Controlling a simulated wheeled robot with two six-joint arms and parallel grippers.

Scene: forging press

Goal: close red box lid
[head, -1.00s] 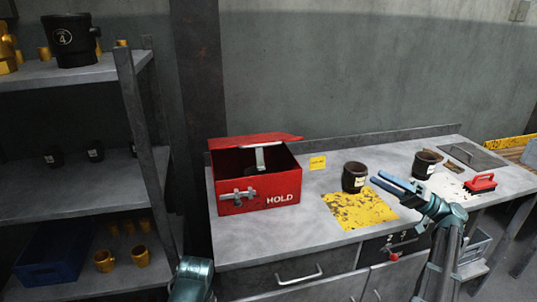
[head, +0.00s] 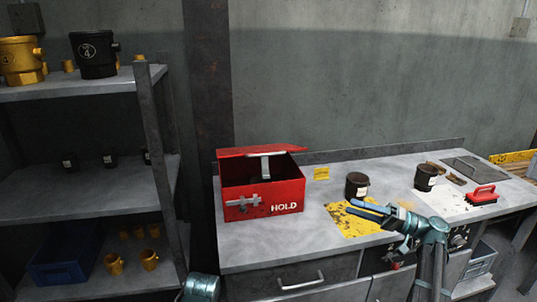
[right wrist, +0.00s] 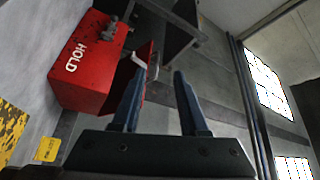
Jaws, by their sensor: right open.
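The red box (head: 240,205), marked HOLD, sits at the left end of the grey workbench. Its red lid (head: 262,151) is raised, and the dark inside shows below it. A grey handle (head: 265,168) shows under the lid's edge. My right gripper (head: 357,207) is open and empty, over the yellow patch to the right of the box and apart from it. In the right wrist view, the red box (right wrist: 85,75) lies left of the open fingers (right wrist: 160,72), with the handle (right wrist: 140,55) near the left fingertip. My left gripper is out of view.
Two dark cups (head: 357,185) (head: 426,177) stand to the right of the box. A red brush (head: 481,195) lies farther right. A yellow tag (head: 322,174) is beside the box. A shelf (head: 85,187) with cups stands at the left. The bench front by the box is clear.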

